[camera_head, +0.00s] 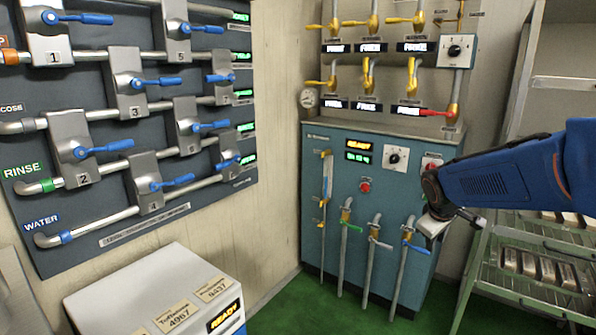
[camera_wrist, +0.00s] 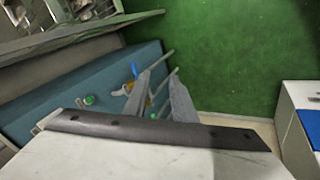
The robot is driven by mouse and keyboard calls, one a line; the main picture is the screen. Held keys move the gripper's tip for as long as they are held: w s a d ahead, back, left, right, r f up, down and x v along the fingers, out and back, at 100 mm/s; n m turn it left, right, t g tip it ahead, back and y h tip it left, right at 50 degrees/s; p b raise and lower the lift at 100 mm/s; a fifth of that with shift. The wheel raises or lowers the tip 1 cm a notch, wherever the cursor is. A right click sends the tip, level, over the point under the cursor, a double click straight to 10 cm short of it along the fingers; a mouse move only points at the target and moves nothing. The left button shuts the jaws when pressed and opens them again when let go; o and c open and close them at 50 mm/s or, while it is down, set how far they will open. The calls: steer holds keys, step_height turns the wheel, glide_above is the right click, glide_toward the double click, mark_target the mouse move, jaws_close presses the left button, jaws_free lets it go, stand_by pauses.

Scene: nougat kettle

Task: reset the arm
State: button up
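My gripper (camera_head: 462,220) hangs at the end of my blue arm (camera_head: 505,178), in front of the right side of the teal kettle cabinet (camera_head: 335,222). In the wrist view my gripper's two grey fingers (camera_wrist: 168,68) have a narrow gap between them and hold nothing that I can see. A pale plate with a dark bar fills the bottom of that view.
Upright pipes with colored handles (camera_head: 378,243) stand in front of the cabinet. A green rack (camera_head: 535,265) with metal trays is at right. A valve board (camera_head: 130,110) fills the left wall, above a white box (camera_head: 150,295). Green floor (camera_head: 310,305) is clear between.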

steer(key=s+a+m+y, duration=0.1)
steer(key=s+a+m, duration=0.2)
steer(key=s, duration=1.2)
steer(key=s+a+f+m+y, duration=0.1)
steer(key=s+a, duration=0.5)
steer(key=s, duration=0.9)
steer(key=shift+s+a+f+m+y, duration=0.35)
steer(key=shift+m+y, duration=0.25)
steer(key=shift+m, duration=0.4)
